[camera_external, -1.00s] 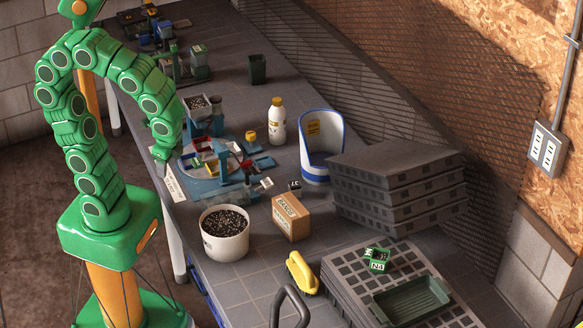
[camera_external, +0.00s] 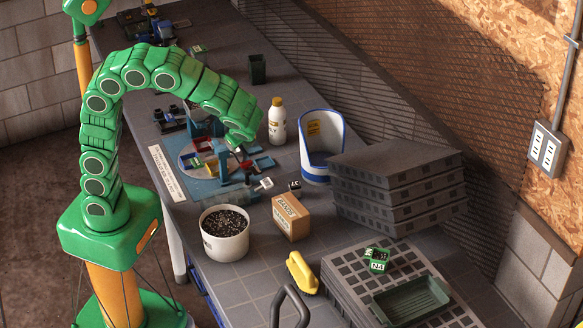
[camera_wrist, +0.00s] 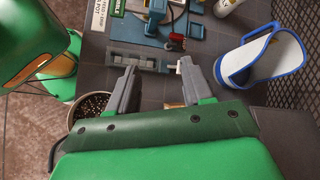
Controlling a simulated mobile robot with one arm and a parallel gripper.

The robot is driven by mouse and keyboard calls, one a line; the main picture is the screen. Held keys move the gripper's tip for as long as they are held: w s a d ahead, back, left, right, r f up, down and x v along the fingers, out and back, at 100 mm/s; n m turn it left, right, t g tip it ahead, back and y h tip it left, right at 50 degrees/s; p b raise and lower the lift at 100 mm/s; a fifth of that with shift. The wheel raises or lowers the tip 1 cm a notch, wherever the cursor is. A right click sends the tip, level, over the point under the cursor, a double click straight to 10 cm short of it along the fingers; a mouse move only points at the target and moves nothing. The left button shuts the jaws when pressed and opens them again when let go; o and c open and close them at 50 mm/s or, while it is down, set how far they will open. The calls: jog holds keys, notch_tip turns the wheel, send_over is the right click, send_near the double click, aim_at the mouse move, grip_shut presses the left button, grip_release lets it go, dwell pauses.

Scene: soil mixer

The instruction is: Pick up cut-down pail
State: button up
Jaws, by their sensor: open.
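The cut-down pail (camera_external: 322,163) is white with a blue rim and blue base band, its near side cut low. It stands upright on the bench, with a yellow label on its inner back wall. It also shows in the wrist view (camera_wrist: 262,60), right of my gripper (camera_wrist: 158,66). My gripper is open, with nothing between its fingers. In the external view my gripper (camera_external: 241,148) is above the blue mixer area, left of the pail and apart from it. The fingertips are small and partly hidden there.
A white bottle (camera_external: 277,125) stands left of the pail. A stack of grey trays (camera_external: 395,185) is close at its right. A cardboard box (camera_external: 291,218) and a white pot of dark granules (camera_external: 225,240) are in front. The blue mixer (camera_external: 205,180) lies under my arm.

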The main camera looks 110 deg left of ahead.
aim_at(304, 140)
jog(key=w+a+f+m+y, duration=0.1)
jog(key=w+a+f+m, duration=0.1)
jog(key=w+a+f, duration=0.2)
jog(key=w+a+f+m+y, duration=0.2)
jog(key=w+a+f, duration=0.3)
jog(key=a, duration=0.6)
jog(key=w+a+f+m+g+y, duration=0.1)
jog(key=w+a+f+m, duration=0.3)
jog(key=a, duration=0.4)
jog(key=shift+w+f+y, duration=0.2)
jog(key=shift+w+y, duration=0.2)
jog(key=shift+y, duration=0.2)
jog(key=shift+x, duration=3.95)
jog(key=shift+s+r, duration=0.1)
jog(key=shift+r, duration=0.05)
jog(key=shift+c, duration=0.5)
grip_shut()
